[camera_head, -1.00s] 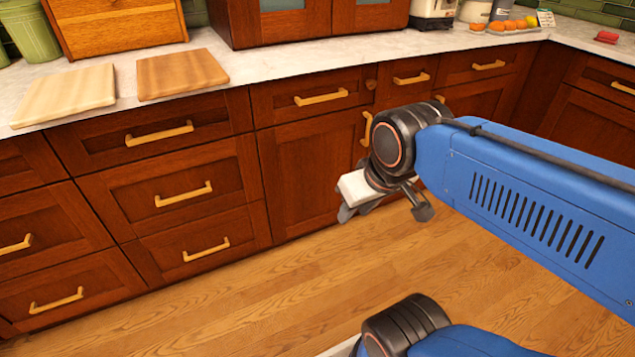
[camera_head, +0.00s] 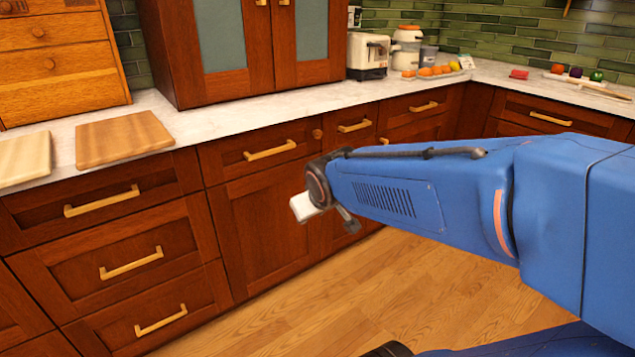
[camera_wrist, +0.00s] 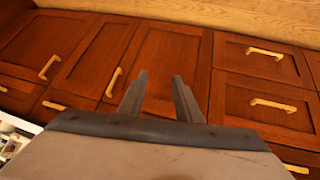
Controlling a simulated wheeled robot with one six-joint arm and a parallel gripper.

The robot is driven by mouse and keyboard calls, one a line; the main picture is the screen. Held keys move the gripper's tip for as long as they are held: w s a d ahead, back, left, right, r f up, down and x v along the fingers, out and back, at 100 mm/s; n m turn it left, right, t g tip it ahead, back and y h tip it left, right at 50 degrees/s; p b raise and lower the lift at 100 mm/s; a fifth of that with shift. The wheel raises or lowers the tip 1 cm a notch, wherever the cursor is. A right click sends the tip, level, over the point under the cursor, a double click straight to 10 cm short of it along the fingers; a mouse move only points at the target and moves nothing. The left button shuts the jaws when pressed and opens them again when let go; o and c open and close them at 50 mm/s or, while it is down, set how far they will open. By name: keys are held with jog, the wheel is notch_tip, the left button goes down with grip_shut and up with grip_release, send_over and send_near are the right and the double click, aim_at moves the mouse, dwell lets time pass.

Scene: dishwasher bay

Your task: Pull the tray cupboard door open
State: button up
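Red-brown cupboard doors stand below the counter. One panelled door (camera_head: 265,225) is right of the drawer stack in the head view. It also shows behind my fingers in the wrist view (camera_wrist: 172,65). A pale upright bar handle (camera_wrist: 113,82) is left of my left finger, apart from it. Which door is the tray cupboard is not marked, but the doors in view look shut. My gripper (camera_wrist: 158,82) is open and empty, its two fingers apart and pointing at the door fronts. In the head view its white body (camera_head: 304,207) shows before the doors and its fingers are hidden.
Drawers with bar handles (camera_head: 130,264) are at the left. The counter (camera_head: 200,124) above holds cutting boards (camera_head: 120,138), a toaster (camera_head: 368,56) and fruit (camera_head: 440,70). The wooden floor (camera_head: 300,300) in front looks clear. My blue arm hides some cabinet fronts at the right.

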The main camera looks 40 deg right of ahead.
jog(key=w+d+f+n+t+h, duration=0.1)
jog(key=w+d+f+t, duration=0.15)
jog(key=w+d, duration=0.55)
jog(key=w+d+f+t, duration=0.2)
jog(key=w+d+f, duration=0.1)
jog(key=w+d, duration=0.5)
jog(key=s+d+f+t+y, duration=0.35)
jog(key=d+f+t, duration=0.25)
jog(key=d+f, duration=0.25)
jog(key=w, duration=1.1)
jog(key=w+r, duration=0.1)
jog(key=w, duration=0.5)
jog(key=shift+w+d, duration=0.25)
jog(key=shift+w, duration=0.1)
grip_shut()
